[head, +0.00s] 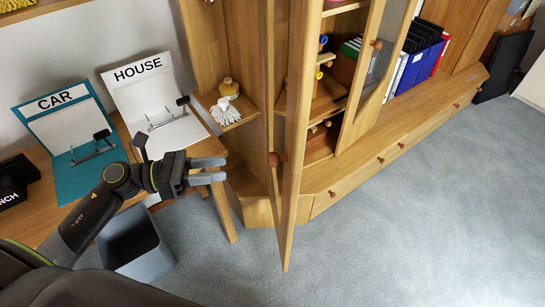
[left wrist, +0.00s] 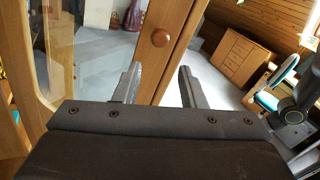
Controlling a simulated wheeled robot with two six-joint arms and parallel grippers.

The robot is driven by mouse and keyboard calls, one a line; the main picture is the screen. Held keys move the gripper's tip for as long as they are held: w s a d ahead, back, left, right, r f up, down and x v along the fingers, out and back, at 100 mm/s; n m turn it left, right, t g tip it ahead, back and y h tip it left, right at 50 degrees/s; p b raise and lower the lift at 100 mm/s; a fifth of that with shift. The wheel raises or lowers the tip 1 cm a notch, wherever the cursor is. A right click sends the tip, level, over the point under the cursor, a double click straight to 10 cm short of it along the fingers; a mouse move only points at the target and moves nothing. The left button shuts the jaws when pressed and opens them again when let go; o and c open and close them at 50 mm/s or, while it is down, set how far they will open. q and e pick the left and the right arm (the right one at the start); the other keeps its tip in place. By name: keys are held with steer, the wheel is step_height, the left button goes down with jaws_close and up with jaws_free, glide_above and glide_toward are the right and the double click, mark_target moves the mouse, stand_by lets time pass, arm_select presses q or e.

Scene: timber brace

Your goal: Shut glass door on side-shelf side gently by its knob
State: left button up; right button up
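The wooden glass door on the side-shelf side (head: 297,110) stands swung open and shows nearly edge-on in the head view. Its round brown knob (head: 273,159) is on the face toward my left gripper. My left gripper (head: 222,170) is open and empty, left of the knob and apart from it. In the left wrist view, the knob (left wrist: 161,38) shows on a wooden door frame (left wrist: 178,50), beyond and between the open fingers (left wrist: 158,75). A glass pane (left wrist: 60,50) shows at left there. My right gripper is not in view.
The other glass door (head: 362,75) is also open, with its own knob (head: 377,44). A side shelf (head: 232,112) holds a brush. A desk (head: 125,130) with signs and a grey bin (head: 135,245) are at left. The grey floor (head: 400,230) at right is clear.

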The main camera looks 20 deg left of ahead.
mark_target(273, 161)
arm_select(q)
steer(key=shift+p+x, duration=1.85)
steer(key=shift+x, duration=4.55)
jaws_close()
